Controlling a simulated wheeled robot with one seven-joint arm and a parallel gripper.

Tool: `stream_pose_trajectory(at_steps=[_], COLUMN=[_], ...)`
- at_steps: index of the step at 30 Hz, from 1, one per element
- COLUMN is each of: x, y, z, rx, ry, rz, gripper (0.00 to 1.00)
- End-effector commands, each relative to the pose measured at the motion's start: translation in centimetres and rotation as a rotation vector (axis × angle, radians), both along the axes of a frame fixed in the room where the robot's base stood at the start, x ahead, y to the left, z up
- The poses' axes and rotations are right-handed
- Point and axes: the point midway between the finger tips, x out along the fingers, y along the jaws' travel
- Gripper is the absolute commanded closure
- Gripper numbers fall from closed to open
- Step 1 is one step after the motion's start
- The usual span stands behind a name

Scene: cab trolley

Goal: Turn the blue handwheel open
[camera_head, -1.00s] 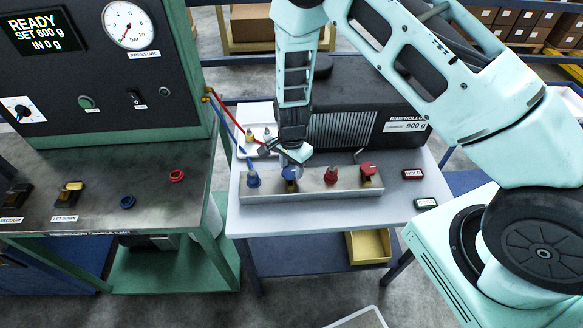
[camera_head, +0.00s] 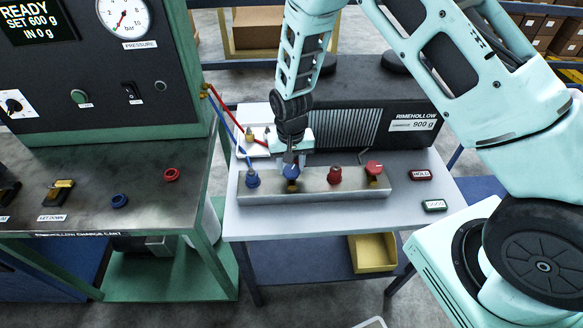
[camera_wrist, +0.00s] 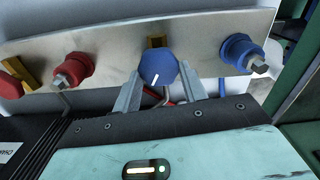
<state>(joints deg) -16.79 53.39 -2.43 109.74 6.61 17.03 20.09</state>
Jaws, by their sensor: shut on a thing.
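The blue handwheel (camera_head: 291,172) sits on the metal manifold block (camera_head: 330,187) on the trolley. In the wrist view the handwheel (camera_wrist: 158,67) is a blue knob with a white pointer line toward the lower left. My gripper (camera_head: 290,159) reaches down to it from behind. In the wrist view my gripper's two fingers (camera_wrist: 163,90) stand on either side of the knob and are shut on it. A brass part (camera_wrist: 156,41) shows just beyond the knob. The finger contact is partly hidden in the head view.
A blue-capped fitting (camera_head: 252,179) with a blue hose stands left of the handwheel; a red fitting (camera_head: 335,175) and red handwheel (camera_head: 374,167) stand right. The charge cart (camera_head: 140,180) is left. HOLD (camera_head: 420,174) and green-framed (camera_head: 434,205) plates lie right. The Rimehollow unit (camera_head: 390,110) is behind.

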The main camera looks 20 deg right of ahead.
Motion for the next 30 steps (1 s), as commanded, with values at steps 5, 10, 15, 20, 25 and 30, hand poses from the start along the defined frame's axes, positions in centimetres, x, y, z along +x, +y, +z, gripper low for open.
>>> stream_pose_trajectory(at_steps=[5,10,15,20,25,30], x=[0.17,0.14,0.13,0.10,0.10,0.10], y=[0.04,0.17,0.20,0.26,0.28,0.29], z=[-0.09,-0.02,0.02,0.05,0.08,0.11], rx=[0.000,0.000,0.001,0.001,0.000,0.000], ry=[-0.004,-0.004,-0.003,-0.003,-0.003,-0.003], rz=[0.160,0.297,0.401,0.470,0.509,0.524], gripper=[0.80,0.80,0.80,0.80,0.80,0.80])
